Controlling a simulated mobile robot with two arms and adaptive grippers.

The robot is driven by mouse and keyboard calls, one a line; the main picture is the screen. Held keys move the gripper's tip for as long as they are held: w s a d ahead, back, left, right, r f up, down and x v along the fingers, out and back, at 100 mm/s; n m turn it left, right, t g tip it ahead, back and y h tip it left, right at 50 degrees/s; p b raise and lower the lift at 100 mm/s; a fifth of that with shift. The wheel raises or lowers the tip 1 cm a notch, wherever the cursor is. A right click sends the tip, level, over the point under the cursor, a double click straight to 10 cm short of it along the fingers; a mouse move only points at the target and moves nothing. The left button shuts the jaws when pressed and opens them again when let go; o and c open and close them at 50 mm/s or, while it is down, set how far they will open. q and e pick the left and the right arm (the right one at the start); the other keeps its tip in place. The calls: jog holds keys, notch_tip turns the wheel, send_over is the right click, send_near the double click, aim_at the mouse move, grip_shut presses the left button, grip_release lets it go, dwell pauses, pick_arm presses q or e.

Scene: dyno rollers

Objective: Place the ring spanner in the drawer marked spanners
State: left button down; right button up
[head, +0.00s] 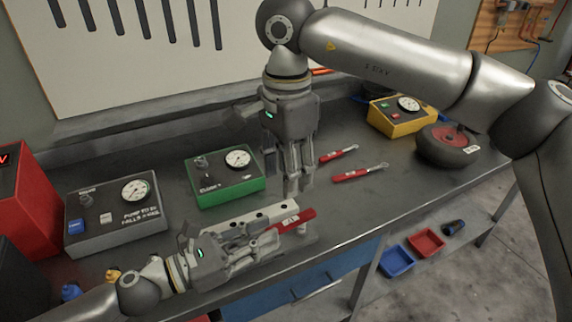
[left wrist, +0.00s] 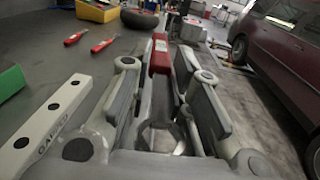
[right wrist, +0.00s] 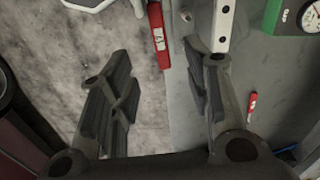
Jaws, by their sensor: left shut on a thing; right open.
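A red-handled spanner (head: 298,219) is in my left gripper (head: 268,238), low over the bench's front edge. In the left wrist view its red handle (left wrist: 160,56) points away between the fingers, and its ring-shaped end shows near the palm. My left gripper is shut on it. My right gripper (head: 290,180) points down above the bench, open and empty; in the right wrist view the held spanner's handle (right wrist: 157,38) is apart from its fingers. A blue drawer front (head: 270,294) shows under the bench, partly behind my left arm; I cannot read any marking on it.
Two more red-handled tools (head: 357,174) lie on the bench to the right. A pale bar with holes (head: 222,227) lies beside my left gripper. Green (head: 226,186), grey (head: 118,222) and yellow (head: 400,119) gauge boxes and a wheel (head: 436,148) stand behind. Blue and red trays sit low at right.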

aim_at(288, 221)
notch_tip(288, 221, down, 11)
jog(key=shift+f, duration=0.2)
jog(key=shift+c, duration=0.3)
grip_shut()
pick_arm(q)
jog(key=c, duration=1.3)
grip_release()
jog(key=shift+o, duration=0.2)
